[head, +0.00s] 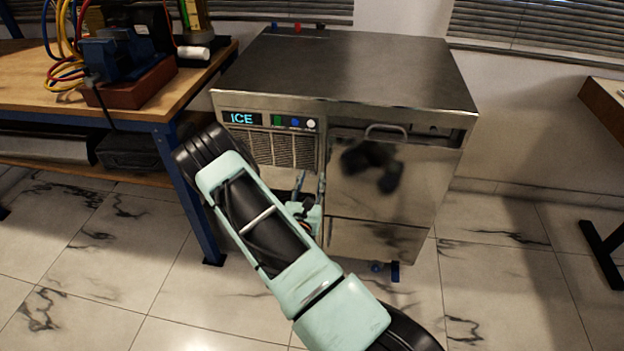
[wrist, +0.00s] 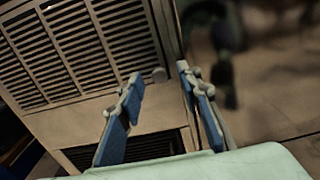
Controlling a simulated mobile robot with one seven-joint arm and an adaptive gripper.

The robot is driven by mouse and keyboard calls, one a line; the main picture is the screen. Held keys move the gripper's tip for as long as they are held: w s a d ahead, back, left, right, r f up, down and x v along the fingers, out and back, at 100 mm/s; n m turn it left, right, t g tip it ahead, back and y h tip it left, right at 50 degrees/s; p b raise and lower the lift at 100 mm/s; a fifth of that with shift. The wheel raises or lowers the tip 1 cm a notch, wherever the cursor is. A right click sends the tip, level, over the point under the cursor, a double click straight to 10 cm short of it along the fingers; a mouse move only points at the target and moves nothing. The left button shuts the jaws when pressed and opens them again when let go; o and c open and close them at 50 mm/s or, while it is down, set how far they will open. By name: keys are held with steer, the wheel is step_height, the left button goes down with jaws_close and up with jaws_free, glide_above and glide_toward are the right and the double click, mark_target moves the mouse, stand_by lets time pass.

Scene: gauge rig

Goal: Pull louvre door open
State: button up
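The louvre door (head: 270,149) is the slatted panel on the left front of the ice machine, below its lit ICE display. It looks closed. In the wrist view the louvre door (wrist: 75,104) fills the left, with rows of dark slots. My gripper (head: 311,178) is in front of the machine at the panel's lower right. Depth to the knob is hard to tell. My forearm hides part of the panel's lower area.
The ice machine (head: 350,67) has a steel door with a bar handle (head: 387,128) to the right of the louvres. A wooden workbench (head: 190,88) with a blue leg stands close on the left. The tiled floor (head: 190,285) in front is clear.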

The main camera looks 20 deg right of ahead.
steer(key=shift+w+d, duration=0.4)
steer(key=shift+w, duration=0.2)
jaws_close()
